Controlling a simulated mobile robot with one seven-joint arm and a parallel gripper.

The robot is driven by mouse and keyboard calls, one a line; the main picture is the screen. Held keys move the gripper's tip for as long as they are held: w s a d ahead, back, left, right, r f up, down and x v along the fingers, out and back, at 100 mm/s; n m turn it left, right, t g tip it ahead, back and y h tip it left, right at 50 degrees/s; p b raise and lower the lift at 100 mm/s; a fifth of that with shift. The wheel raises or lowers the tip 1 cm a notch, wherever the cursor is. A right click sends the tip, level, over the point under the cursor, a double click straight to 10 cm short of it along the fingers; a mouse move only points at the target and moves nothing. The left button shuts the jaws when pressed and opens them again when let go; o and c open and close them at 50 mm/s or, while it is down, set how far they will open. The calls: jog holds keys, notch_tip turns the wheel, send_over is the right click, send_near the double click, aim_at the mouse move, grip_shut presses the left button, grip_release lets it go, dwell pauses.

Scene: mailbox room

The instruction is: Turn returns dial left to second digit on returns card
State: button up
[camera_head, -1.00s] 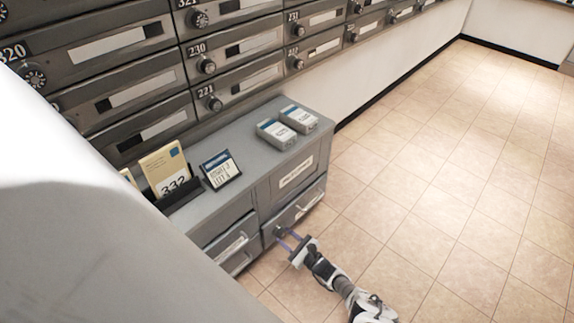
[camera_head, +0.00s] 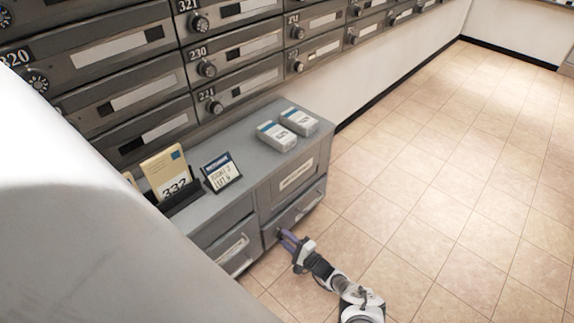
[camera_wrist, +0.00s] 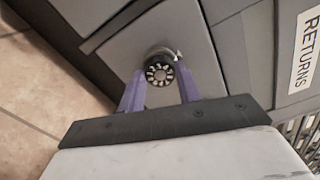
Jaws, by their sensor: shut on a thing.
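The returns dial (camera_wrist: 159,72) is a round black knob with a ring of white marks, on the grey front of the returns drawer. My gripper (camera_wrist: 160,92) is shut on it, with one purple finger on each side. In the head view my gripper (camera_head: 287,238) reaches the lower right drawer front, and its fingers hide the dial there. The returns card (camera_head: 221,172) stands on the cabinet top, with a blue header and lines of black print too small to read surely.
The grey cabinet (camera_head: 232,128) bears two parcels (camera_head: 287,128) and a holder with an envelope marked 332 (camera_head: 168,173). A white RETURNS label (camera_wrist: 307,48) is at right in the wrist view. Mailboxes line the wall; tiled floor (camera_head: 440,200) at right is clear.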

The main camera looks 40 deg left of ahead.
jog(key=shift+n, duration=3.7)
jog(key=o, duration=1)
